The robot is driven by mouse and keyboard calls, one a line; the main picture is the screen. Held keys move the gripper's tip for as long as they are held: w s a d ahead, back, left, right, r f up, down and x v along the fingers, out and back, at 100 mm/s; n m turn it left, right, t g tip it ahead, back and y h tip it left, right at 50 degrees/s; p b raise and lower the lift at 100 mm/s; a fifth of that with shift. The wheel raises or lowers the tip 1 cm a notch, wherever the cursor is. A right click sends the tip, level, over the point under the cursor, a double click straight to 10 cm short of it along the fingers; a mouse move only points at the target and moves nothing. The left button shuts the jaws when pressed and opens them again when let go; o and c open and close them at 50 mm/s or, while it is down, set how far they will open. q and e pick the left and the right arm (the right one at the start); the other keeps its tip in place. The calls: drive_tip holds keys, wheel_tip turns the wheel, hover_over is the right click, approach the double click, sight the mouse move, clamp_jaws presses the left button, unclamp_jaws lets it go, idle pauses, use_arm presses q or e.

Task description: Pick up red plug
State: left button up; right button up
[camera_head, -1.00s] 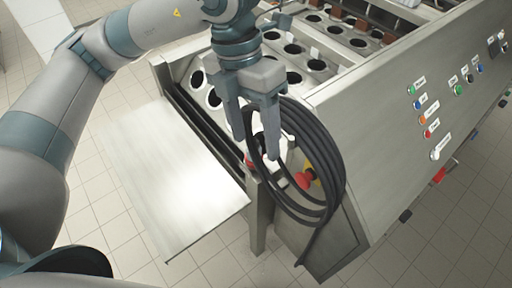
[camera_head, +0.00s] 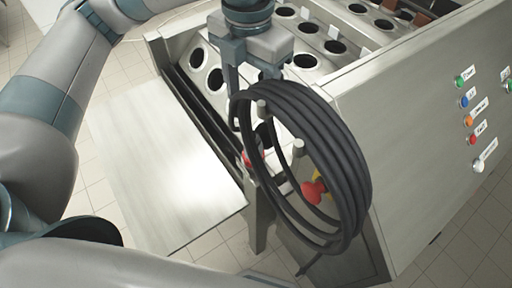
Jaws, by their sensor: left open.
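A small red part (camera_head: 252,160), which may be the red plug, shows at the left of the coiled black cable (camera_head: 345,165), partly hidden behind its loops. A larger red knob (camera_head: 313,191) on a yellow base shows through the coil's right side; I cannot tell for certain which red piece is the plug. My left gripper (camera_head: 252,88) points down at the top left of the coil, above the small red part. It is open, with its fingers apart and nothing seen between them. The coil partly hides its fingertips. My right gripper is out of view.
The coil hangs around metal pegs (camera_head: 298,147) on the end of the steel machine. A panel with coloured buttons (camera_head: 468,122) is at the right. Round cup holes (camera_head: 305,61) are behind the gripper. A flat metal plate (camera_head: 165,165) juts out at the left.

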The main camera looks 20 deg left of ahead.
sight(251, 136)
use_arm(q)
drive_tip(key=f+p, duration=0.2)
drive_tip(key=f, duration=0.3)
drive_tip(key=f+p, duration=0.2)
drive_tip(key=f, duration=0.3)
drive_tip(key=shift+s+f+p, duration=0.2)
drive_tip(key=shift+f+p, duration=0.15)
drive_tip(key=shift+f, duration=0.7)
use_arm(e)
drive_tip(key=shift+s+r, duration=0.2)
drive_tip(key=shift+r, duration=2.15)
